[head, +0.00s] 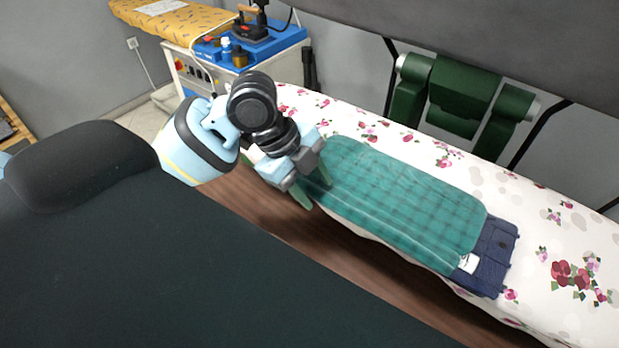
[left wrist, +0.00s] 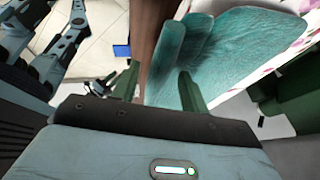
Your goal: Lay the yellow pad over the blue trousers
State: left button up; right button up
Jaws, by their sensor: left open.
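A teal plaid pad (head: 395,200) lies flat on the flowered board; no yellow pad shows there. The blue trousers (head: 492,262) stick out from under its right end, with the rest hidden beneath it. A small white patch shows at that end. My left gripper (head: 313,188) is open at the pad's left end, one finger close to the pad's edge and the other outside it. In the left wrist view the pad (left wrist: 225,60) lies beyond the open fingers, its near end folded or bunched. I cannot tell whether a finger touches it. My right gripper is not in view.
The white flowered ironing board (head: 580,235) runs to the lower right, with a grey press top (head: 500,30) and dark green hinge (head: 460,95) behind. A cabinet (head: 190,75) with a blue tray (head: 255,50) and an iron stands at back left. A yellow board cover (head: 175,22) is beyond.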

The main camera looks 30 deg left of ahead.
pick_arm(q)
jog(key=v, duration=1.2)
jog(key=shift+o, duration=0.5)
jog(key=shift+r, duration=0.1)
dwell(0.8)
